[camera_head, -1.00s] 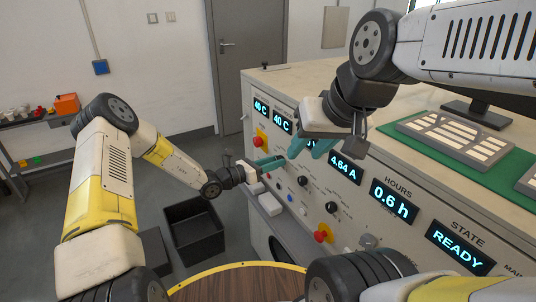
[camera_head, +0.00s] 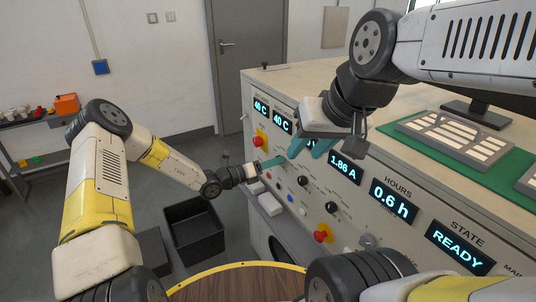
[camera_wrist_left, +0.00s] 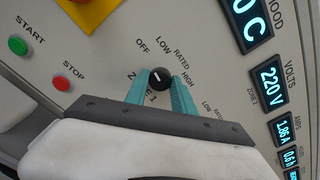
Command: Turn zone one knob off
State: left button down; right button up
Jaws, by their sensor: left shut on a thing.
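The zone one knob (camera_wrist_left: 160,79) is a small round black knob with a short white line, on the pale front panel. OFF, LOW, RATED and HIGH are printed around it. The white line tilts to the upper left, roughly towards OFF; I cannot tell its exact stop. My left gripper (camera_head: 272,162) has its teal fingers on both sides of the knob and is shut on it; the wrist view shows the fingers (camera_wrist_left: 160,92) too. In the head view the gripper hides the knob. My right gripper (camera_head: 309,146) hangs before the panel's upper part, its teal fingers apart and empty.
The amps display (camera_head: 344,167) reads 1.86 A, the hours display (camera_head: 393,201) 0.6 h, and the state display (camera_head: 460,247) READY. A green START button (camera_wrist_left: 18,46) and red STOP button (camera_wrist_left: 61,83) are near the knob. A black bin (camera_head: 194,229) stands on the floor.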

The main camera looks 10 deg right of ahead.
pick_arm(q)
jog(key=c, duration=1.1)
grip_release()
jog(key=shift+o, duration=0.2)
jog(key=v, duration=0.8)
